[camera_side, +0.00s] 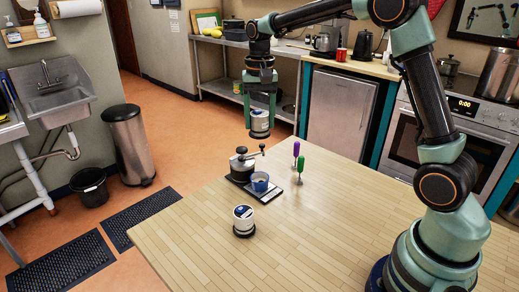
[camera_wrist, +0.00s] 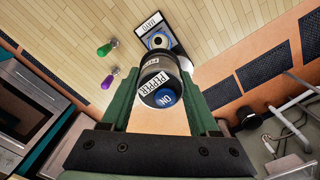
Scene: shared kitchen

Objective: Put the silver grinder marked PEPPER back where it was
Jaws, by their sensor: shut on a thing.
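My gripper (camera_side: 261,112) is shut on a silver grinder (camera_side: 260,124) with a dark end. It holds the grinder in the air above the far end of the wooden table. In the wrist view the grinder (camera_wrist: 161,82) sits between the two green fingers, its PEPPER label and blue ON button facing the camera. A second silver grinder (camera_side: 243,219) with a dark base stands upright on the table, nearer the side camera. Its marking is too small to read. No marked spot for the held grinder can be told.
A purple-topped (camera_side: 296,150) and a green-topped (camera_side: 300,165) tool stand to the right.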

